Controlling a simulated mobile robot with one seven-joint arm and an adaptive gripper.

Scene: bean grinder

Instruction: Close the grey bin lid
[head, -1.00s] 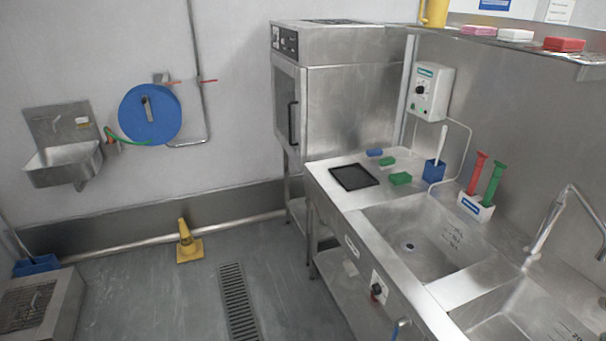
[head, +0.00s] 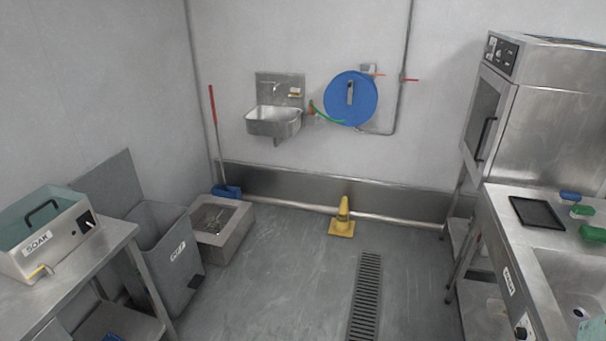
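The grey bin (head: 180,268) stands on the floor at the left in the head view, beside the end of a steel table. It has a white label on its front. Its lid (head: 103,177) stands raised, tilted up at the back of the bin on the left wall side, so the bin's mouth is open. Part of the bin is hidden behind the table. My gripper is not in view.
The steel table (head: 110,240) with a soak tank (head: 50,232) stands left of the bin. A low floor basin (head: 222,235) stands behind it. A yellow cone (head: 342,218) and floor drain (head: 366,300) are farther right. The middle floor is clear.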

